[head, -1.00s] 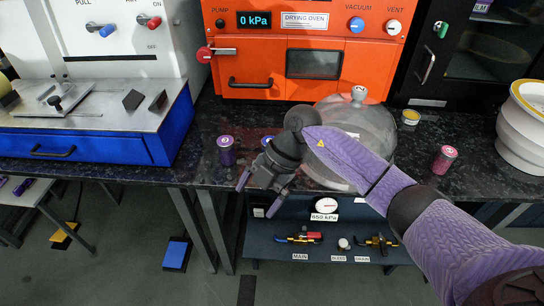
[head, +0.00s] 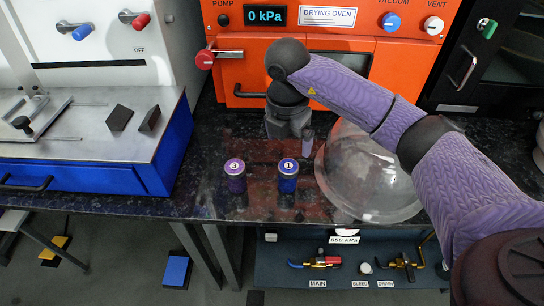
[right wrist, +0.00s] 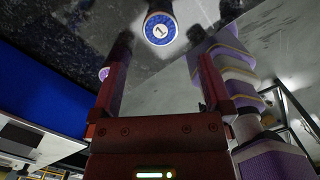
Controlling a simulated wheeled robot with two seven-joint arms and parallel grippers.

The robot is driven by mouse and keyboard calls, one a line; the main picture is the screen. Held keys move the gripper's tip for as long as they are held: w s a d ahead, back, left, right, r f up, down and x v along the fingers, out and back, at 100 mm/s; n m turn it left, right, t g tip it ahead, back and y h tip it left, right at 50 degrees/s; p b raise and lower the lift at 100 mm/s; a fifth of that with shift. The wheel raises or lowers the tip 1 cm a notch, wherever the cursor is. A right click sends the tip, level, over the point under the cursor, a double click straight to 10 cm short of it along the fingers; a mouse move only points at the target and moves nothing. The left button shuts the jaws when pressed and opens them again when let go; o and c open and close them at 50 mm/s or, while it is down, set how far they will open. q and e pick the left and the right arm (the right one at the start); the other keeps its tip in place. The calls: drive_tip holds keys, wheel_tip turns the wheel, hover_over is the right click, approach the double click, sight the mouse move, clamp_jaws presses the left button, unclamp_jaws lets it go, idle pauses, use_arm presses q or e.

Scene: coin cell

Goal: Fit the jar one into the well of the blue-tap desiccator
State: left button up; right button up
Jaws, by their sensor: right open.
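My right gripper (head: 290,141) is open and empty, just behind jar one in the head view. In the right wrist view, jar one (right wrist: 160,29) lies beyond the open fingers (right wrist: 160,55), apart from them. A clear glass dome (head: 365,190) sits right of jar one, partly hidden by my right arm. No blue tap or well can be made out on it.
The orange drying oven (head: 235,72) stands behind, with a red-knobbed lever. A blue-fronted bench unit (head: 100,180) with a steel top is at left. The counter's front edge is close before the jars. A lower shelf (head: 345,275) holds valves.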

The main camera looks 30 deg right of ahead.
sight(288, 166)
drive_tip(key=shift+w+d+f, duration=0.1)
drive_tip(key=shift+w+f, duration=0.05)
drive_tip(key=shift+w, duration=0.15)
drive_tip(key=f+b, duration=0.1)
drive_tip(key=f, duration=0.2)
drive_tip(key=f+b, duration=0.1)
drive_tip(key=f, duration=0.2)
drive_tip(key=f+b, duration=0.2)
drive_tip(key=f, duration=0.1)
drive_tip(key=shift+s+d, duration=0.15)
drive_tip(key=shift+s, duration=0.1)
drive_tip(key=shift+f, duration=0.35)
drive_tip(key=shift+r, duration=0.15)
drive_tip(key=shift+w, duration=0.1)
drive_tip(key=c, duration=0.7)
use_arm(q)
drive_tip(key=f, duration=0.2)
drive_tip(key=s+f, duration=0.1)
drive_tip(key=shift+s+a+f, duration=0.1)
drive_tip(key=shift+a+f, duration=0.1)
drive_tip(key=shift+f, duration=0.2)
use_arm(e)
drive_tip(key=shift+r, duration=0.1)
clamp_jaws()
